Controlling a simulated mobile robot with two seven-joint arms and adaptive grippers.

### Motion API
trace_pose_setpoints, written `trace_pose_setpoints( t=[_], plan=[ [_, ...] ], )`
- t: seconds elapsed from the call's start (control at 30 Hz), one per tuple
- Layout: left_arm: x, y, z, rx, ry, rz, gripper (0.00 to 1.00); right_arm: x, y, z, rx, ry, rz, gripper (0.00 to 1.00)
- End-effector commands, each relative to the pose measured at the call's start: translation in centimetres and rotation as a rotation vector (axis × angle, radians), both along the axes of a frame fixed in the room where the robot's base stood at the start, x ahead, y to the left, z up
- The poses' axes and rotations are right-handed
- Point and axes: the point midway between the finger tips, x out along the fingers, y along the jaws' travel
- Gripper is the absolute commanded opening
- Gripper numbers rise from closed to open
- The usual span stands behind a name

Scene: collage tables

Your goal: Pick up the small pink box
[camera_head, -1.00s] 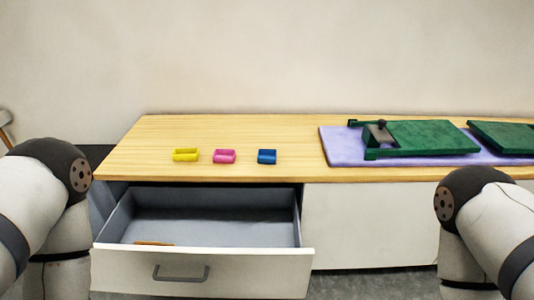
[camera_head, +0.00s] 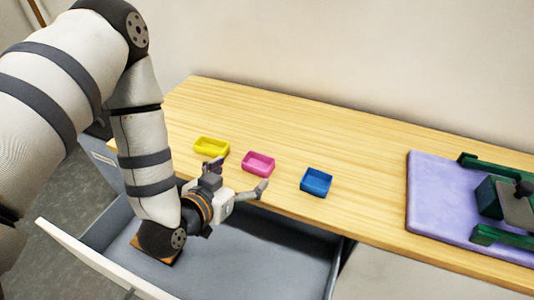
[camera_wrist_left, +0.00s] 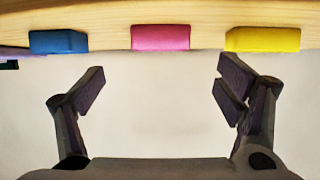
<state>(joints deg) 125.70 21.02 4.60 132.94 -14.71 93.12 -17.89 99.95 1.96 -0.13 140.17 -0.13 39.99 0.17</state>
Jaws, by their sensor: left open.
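The small pink box (camera_head: 258,164) is an open-topped tray on the wooden tabletop, between a yellow box (camera_head: 211,147) and a blue box (camera_head: 316,182). My left gripper (camera_head: 238,178) is open and empty, over the drawer at the table's front edge, just short of the pink box. In the left wrist view the pink box (camera_wrist_left: 160,37) is centred beyond and between the spread fingers (camera_wrist_left: 160,80), not touching them. The blue box (camera_wrist_left: 58,41) and yellow box (camera_wrist_left: 262,39) show on either side. My right gripper is out of view.
An open grey drawer (camera_head: 285,262) lies under the table's front edge, with a flat brown piece (camera_head: 142,252) in it. A lilac mat (camera_head: 432,205) with green parts (camera_head: 500,238) lies at the right. The wooden tabletop (camera_head: 350,155) behind the boxes is clear.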

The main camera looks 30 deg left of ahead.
Motion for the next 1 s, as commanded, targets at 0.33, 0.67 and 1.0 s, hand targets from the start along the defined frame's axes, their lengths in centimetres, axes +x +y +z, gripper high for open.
trace_pose_setpoints(
  t=[0.33, 0.67, 1.0],
  plan=[
    [5.7, 0.0, -2.1, 0.000, -0.001, 0.000, 0.86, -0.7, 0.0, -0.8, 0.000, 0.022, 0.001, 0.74],
    [9.0, 0.0, -3.2, -0.001, 0.003, -0.001, 0.86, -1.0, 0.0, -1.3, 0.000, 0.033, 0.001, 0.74],
    [8.9, 0.0, -3.1, 0.000, 0.002, -0.001, 0.51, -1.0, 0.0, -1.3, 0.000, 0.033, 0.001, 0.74]
  ],
)
